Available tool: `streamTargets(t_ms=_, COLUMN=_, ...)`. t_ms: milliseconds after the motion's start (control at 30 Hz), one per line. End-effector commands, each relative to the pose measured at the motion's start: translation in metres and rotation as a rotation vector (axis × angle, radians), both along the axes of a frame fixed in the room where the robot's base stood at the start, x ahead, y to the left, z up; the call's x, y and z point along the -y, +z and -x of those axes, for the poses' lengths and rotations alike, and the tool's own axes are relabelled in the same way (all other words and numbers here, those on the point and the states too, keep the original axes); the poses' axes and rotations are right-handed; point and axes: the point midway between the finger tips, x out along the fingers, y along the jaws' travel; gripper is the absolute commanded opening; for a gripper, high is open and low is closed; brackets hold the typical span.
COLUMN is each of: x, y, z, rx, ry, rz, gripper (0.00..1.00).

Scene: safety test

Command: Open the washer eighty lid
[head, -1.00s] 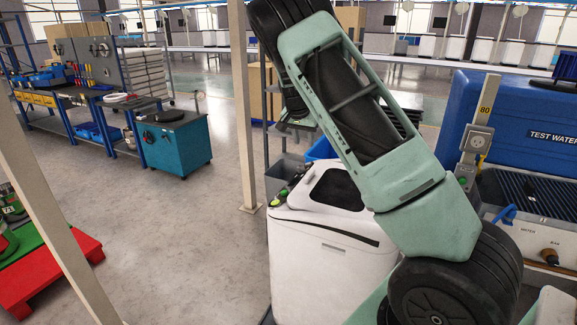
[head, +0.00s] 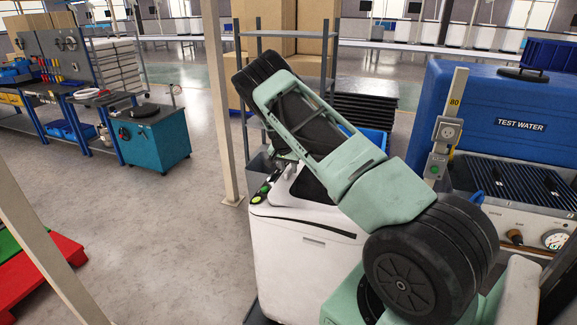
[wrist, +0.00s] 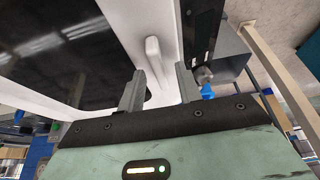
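The white washer (head: 300,255) stands in front of me, with a dark panel (head: 306,186) in its top. My arm hides part of that top. A post with a yellow "80" label stands right of it. In the wrist view the lid's dark glass (wrist: 60,45) sits in a white frame. A raised white handle bar (wrist: 153,52) stands by its edge. My gripper (wrist: 159,72) is open, its two grey fingers apart. The handle bar shows between and just beyond the fingertips; I cannot tell if they touch. In the head view my gripper is mostly hidden by the arm.
A blue "TEST WATER" tank (head: 500,115) and a ribbed unit with a gauge stand close on the right. A beige post (head: 221,110) rises behind left of the washer. A red pallet (head: 40,275) lies at lower left. The floor between is open.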

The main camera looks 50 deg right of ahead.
Motion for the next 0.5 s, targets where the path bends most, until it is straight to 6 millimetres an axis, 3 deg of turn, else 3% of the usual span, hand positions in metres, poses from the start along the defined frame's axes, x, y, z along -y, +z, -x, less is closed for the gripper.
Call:
streamTargets(t_ms=433, x=0.0038, y=-0.0096, z=-0.0013, rx=0.001, ry=-0.001, rz=-0.001, gripper=0.35)
streamTargets(t_ms=500, x=0.0037, y=-0.0095, z=-0.0013, rx=0.001, ry=-0.001, rz=-0.001, gripper=0.15)
